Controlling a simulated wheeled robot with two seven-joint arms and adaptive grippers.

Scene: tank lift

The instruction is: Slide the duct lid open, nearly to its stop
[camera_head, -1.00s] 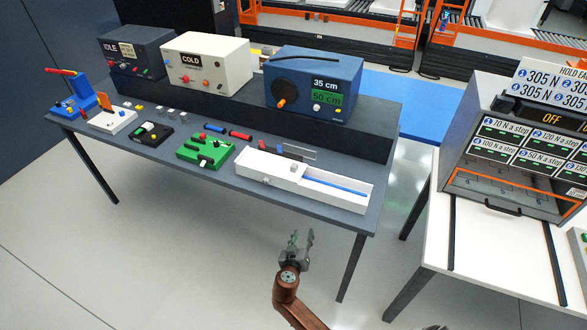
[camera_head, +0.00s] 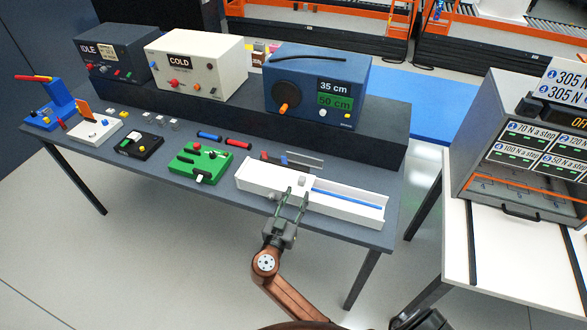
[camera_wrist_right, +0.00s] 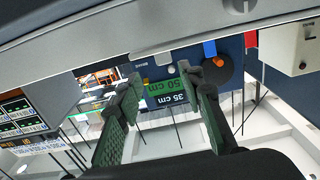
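The white duct (camera_head: 348,210) lies along the front right of the dark table. The right part is uncovered and shows a blue strip (camera_head: 345,195) inside. In the right wrist view the open fingers (camera_wrist_right: 158,80) point towards a pale duct surface (camera_wrist_right: 150,32). Contact cannot be told. My left gripper is out of view.
A blue box (camera_head: 315,90) with 35 cm and 50 cm displays stands behind the duct. A green device (camera_head: 200,163) sits to its left, with red and blue cylinders behind. A white table (camera_head: 500,245) with a grey cabinet stands right, across a floor gap.

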